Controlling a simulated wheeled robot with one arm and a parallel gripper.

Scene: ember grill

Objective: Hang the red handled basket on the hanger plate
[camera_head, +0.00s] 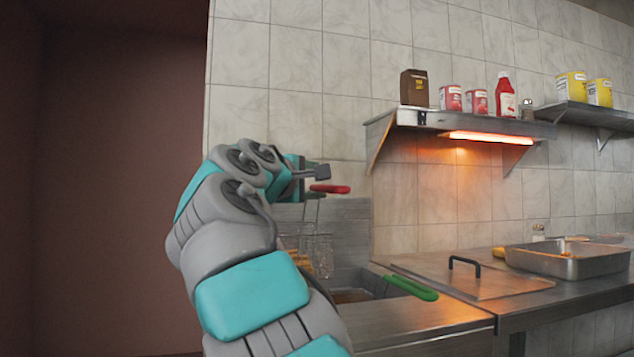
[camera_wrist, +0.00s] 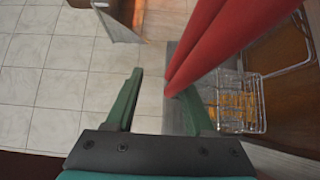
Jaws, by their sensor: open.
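The red handle (camera_head: 330,188) of the basket sticks out to the right beside my gripper (camera_head: 314,176). A wire basket (camera_head: 322,255) with golden food hangs below it, partly hidden by my arm. In the wrist view the red handle (camera_wrist: 222,45) crosses the upper right, close to the camera and near the right fingertip. My gripper (camera_wrist: 163,84) is open, with a gap between its fingers. The wire basket (camera_wrist: 240,103) shows upright beyond the right finger. A steel panel (camera_head: 347,213) stands on the wall behind the basket; I cannot tell whether the basket rests on it.
A green handle (camera_head: 411,288) lies over the fryer edge. A steel lid (camera_head: 470,277) and tray (camera_head: 568,262) sit on the counter to the right. A shelf (camera_head: 455,119) with a glowing heat lamp (camera_head: 490,137) holds cans and bottles. The tiled wall above is free.

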